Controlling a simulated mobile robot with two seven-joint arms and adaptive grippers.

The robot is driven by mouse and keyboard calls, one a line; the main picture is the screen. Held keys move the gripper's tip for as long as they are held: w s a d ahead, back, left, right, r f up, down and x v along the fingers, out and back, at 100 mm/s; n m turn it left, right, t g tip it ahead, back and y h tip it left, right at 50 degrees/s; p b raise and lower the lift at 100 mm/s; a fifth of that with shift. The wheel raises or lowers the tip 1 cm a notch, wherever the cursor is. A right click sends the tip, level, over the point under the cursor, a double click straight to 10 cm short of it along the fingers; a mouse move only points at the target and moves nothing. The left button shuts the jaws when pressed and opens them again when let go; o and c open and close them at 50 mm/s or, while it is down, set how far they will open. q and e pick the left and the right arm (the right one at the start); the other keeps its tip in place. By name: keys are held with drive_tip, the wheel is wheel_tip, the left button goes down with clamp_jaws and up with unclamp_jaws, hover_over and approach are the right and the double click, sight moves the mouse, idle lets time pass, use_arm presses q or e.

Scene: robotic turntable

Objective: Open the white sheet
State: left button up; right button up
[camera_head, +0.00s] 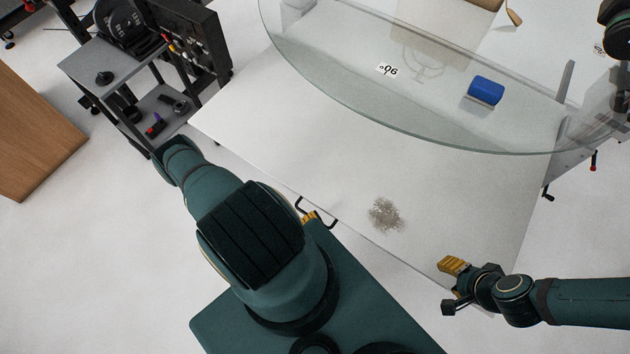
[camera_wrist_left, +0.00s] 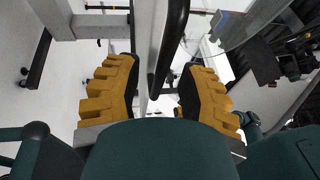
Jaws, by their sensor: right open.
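The white sheet (camera_head: 290,130) is a large flat panel, partly beneath the glass disc. A black handle (camera_head: 330,222) is on its near edge at left. My left gripper (camera_head: 309,216) is at this handle, mostly hidden by my arm in the head view. In the left wrist view its yellow fingers (camera_wrist_left: 157,90) stand apart. The black handle (camera_wrist_left: 172,45) runs between them with visible gaps, beside the pale sheet edge (camera_wrist_left: 146,45). My right gripper (camera_head: 450,287) is open at the sheet's near right corner. I cannot tell whether it touches the sheet.
A round glass disc (camera_head: 400,135) covers the sheet's far part. A blue block (camera_head: 486,90) and a "06" tag (camera_head: 387,70) show there. A brownish speckled patch (camera_head: 385,214) is on the sheet. A grey cart (camera_head: 112,68) stands at left. The floor (camera_head: 90,235) at left is clear.

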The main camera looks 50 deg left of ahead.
use_arm(q)
drive_tip(key=shift+a, duration=0.1)
drive_tip(key=v, duration=1.2)
idle(0.4)
